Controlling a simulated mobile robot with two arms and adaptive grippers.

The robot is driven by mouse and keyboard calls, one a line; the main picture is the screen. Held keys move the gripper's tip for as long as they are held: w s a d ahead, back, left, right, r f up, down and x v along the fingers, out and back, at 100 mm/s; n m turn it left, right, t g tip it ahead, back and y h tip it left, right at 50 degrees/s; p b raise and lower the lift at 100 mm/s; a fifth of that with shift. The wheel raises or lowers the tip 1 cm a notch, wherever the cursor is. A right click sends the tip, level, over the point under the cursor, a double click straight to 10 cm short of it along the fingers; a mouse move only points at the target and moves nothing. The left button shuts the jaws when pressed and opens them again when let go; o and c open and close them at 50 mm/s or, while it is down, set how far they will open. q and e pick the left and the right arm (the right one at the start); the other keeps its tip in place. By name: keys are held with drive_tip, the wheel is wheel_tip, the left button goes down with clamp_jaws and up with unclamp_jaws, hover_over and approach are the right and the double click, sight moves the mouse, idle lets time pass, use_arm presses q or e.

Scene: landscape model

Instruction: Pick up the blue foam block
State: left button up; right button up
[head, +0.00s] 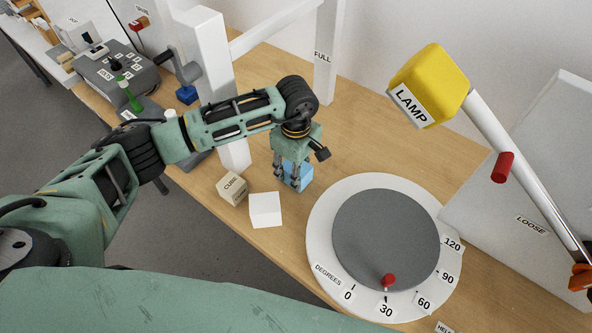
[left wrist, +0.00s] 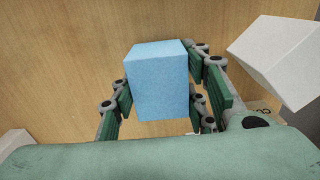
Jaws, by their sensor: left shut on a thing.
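The blue foam block (head: 299,178) is a light blue block on the wooden table in the head view, left of the round dial. It fills the middle of the left wrist view (left wrist: 160,85). My left gripper (head: 291,176) points down over it and is shut on it, with a finger on each side. In the left wrist view the green finger pads of my left gripper (left wrist: 165,90) flank the block. Whether the block touches the table is hard to tell. My right gripper is not in view.
A white cube (head: 265,210) and a beige cube labelled CUBE (head: 232,188) stand close to the left. A grey dial (head: 385,240) on a white degree ring lies to the right. A yellow lamp (head: 430,85) overhangs it. White posts (head: 212,80) stand behind.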

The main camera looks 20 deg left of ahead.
use_arm(q)
wheel_tip(320, 180, up, 3)
drive_tip(key=shift+w+r+b, duration=0.1)
drive_tip(key=shift+r+b, duration=0.1)
drive_tip(key=shift+b, duration=0.55)
drive_tip(key=s+d+r+b, duration=0.1)
drive_tip(key=s+d+r, duration=0.1)
drive_tip(key=s, duration=0.3)
drive_tip(key=s+d+r+b, duration=0.1)
drive_tip(key=s+d+r, duration=0.2)
drive_tip(key=s+r, duration=0.2)
drive_tip(key=shift+s+r, duration=0.2)
drive_tip(key=shift+s, duration=0.2)
